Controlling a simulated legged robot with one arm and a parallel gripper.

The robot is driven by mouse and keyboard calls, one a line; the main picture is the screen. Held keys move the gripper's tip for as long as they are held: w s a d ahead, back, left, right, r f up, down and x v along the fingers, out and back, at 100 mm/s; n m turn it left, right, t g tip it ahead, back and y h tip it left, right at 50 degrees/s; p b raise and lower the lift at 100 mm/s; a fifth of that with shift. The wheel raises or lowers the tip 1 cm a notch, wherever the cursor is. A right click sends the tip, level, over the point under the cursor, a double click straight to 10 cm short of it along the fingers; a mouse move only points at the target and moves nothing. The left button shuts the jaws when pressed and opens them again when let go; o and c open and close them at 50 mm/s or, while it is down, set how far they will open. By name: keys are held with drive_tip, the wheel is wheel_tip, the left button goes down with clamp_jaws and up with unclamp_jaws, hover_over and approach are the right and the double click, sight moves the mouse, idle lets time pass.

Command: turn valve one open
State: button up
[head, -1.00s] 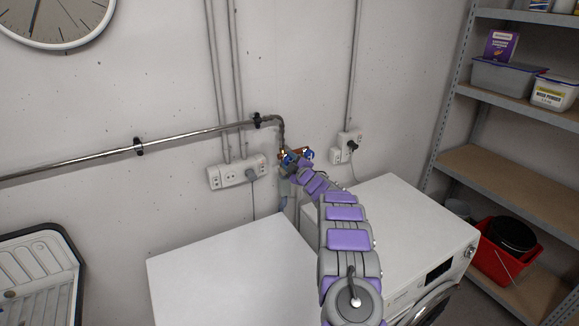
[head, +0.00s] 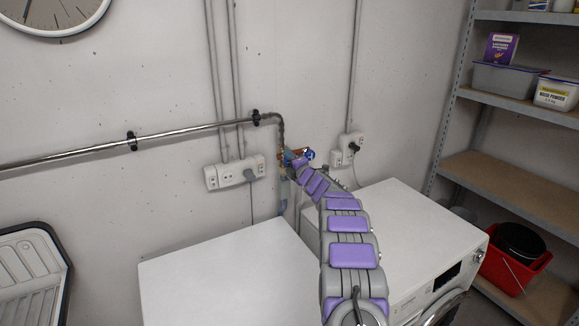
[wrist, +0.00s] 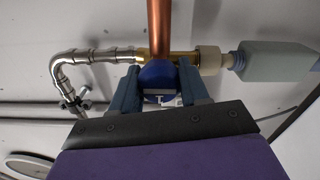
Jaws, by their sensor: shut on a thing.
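My gripper (wrist: 160,88) is shut on a round blue valve handle (wrist: 157,72), with one teal finger on each side of it. The handle sits on a brass fitting below a vertical copper pipe in the wrist view. In the head view, my gripper (head: 291,158) is at the pipework on the wall and hides the handle it holds. Another blue valve handle (head: 309,154) shows just to the right of it. I cannot read which valve is number one.
A metal pipe (head: 190,131) runs along the wall to the valves. Sockets (head: 229,174) are on the wall to the left. A white machine top (head: 230,272) and a washing machine (head: 425,222) stand below. Shelves (head: 510,172) are at the right.

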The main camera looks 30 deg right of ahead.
drive_tip(key=shift+a+f, duration=0.1)
drive_tip(key=shift+f, duration=0.35)
drive_tip(key=o, duration=1.1)
drive_tip(key=shift+a+r, duration=0.1)
drive_tip(key=shift+r, duration=0.1)
drive_tip(key=shift+c, duration=0.2)
drive_tip(key=shift+s, duration=0.1)
drive_tip(key=shift+s, duration=0.5)
drive_tip(key=s+p, duration=0.1)
drive_tip(key=s, duration=1.5)
drive_tip(key=shift+a, duration=0.4)
drive_tip(key=shift+a, duration=0.1)
